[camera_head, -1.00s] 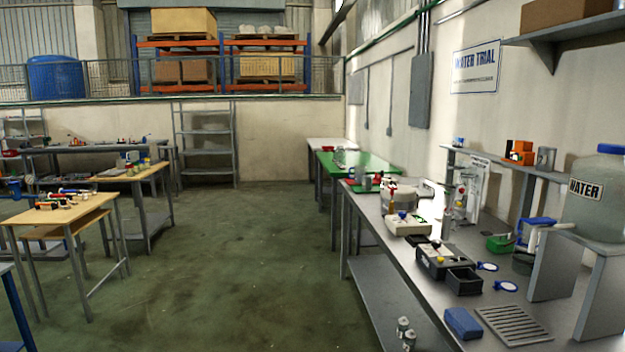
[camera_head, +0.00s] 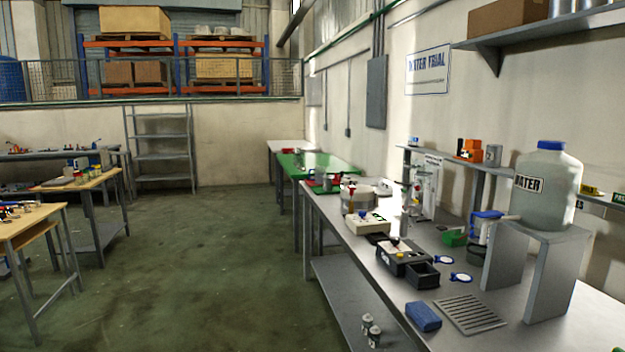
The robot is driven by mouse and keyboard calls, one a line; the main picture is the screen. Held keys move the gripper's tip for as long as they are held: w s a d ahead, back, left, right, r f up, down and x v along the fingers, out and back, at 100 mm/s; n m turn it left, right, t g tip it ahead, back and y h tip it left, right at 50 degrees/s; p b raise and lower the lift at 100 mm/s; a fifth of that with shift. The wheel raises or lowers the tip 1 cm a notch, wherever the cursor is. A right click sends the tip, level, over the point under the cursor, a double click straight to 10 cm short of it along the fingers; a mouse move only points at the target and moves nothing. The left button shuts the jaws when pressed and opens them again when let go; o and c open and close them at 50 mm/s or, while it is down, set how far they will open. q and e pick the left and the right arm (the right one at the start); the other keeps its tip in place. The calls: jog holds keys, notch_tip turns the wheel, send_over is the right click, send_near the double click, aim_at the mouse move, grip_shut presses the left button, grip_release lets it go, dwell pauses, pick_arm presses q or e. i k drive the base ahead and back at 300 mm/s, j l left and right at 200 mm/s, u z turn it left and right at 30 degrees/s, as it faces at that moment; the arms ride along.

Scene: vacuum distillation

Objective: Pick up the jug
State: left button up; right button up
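A jug-like vessel with a blue top (camera_head: 487,215) stands on the grey bench at the right, against the wall side. It is partly hidden by the grey stand in front of it. A large translucent container marked WATER (camera_head: 545,187), with a blue cap, stands upright on that grey stand. I cannot tell for certain which of the two is the jug. Neither of my grippers is in view.
The grey bench (camera_head: 585,325) also holds a slatted rack (camera_head: 470,314), a blue block (camera_head: 423,317), a dark box with an open drawer (camera_head: 405,258) and a green container (camera_head: 454,238). Wooden tables (camera_head: 30,222) stand at the left. The green floor (camera_head: 200,270) between is clear.

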aim_at(319, 171)
jog(key=z, duration=1.8)
jog(key=u, duration=1.75)
jog(key=i+u, duration=0.4)
jog(key=i, duration=1.6)
